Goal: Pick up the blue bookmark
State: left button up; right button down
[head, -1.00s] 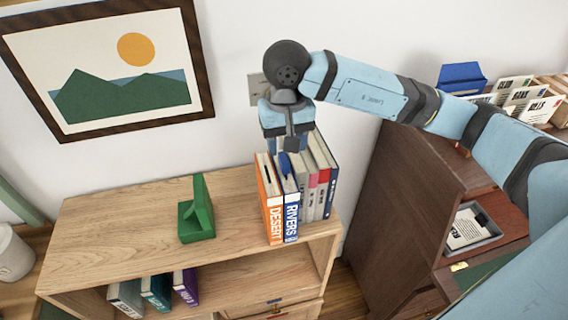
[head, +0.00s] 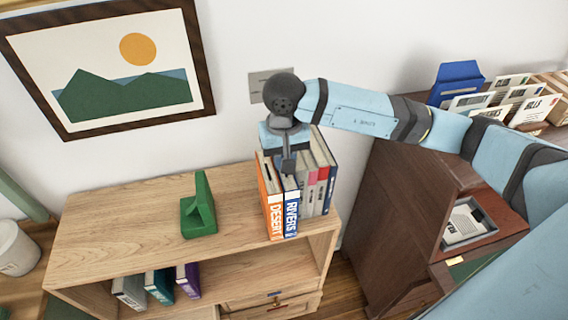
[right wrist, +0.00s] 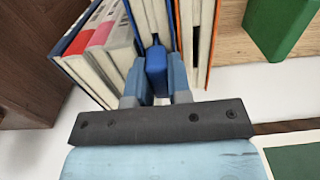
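The blue bookmark (right wrist: 156,62) stands up from the page edges of a book in the right wrist view. That book looks like the blue-and-white "RIVERS" book (head: 291,214) in the head view. My right gripper (head: 288,170) points down over the standing books. In the wrist view its two fingers (right wrist: 158,75) flank the bookmark closely, one on each side. I cannot tell whether they press on it. In the head view the gripper hides the bookmark. My left gripper is not in view.
The orange "DESERT" book (head: 271,205) and several other books (head: 320,185) stand tightly beside it on the wooden shelf top (head: 130,225). A green bookend (head: 199,210) stands to the left. A dark desk (head: 400,220) is at the right, and the wall is behind.

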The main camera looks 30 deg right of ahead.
jog(key=shift+r, duration=0.15)
notch_tip(320, 180, up, 20)
jog(key=b, duration=0.2)
jog(key=shift+b, duration=0.4)
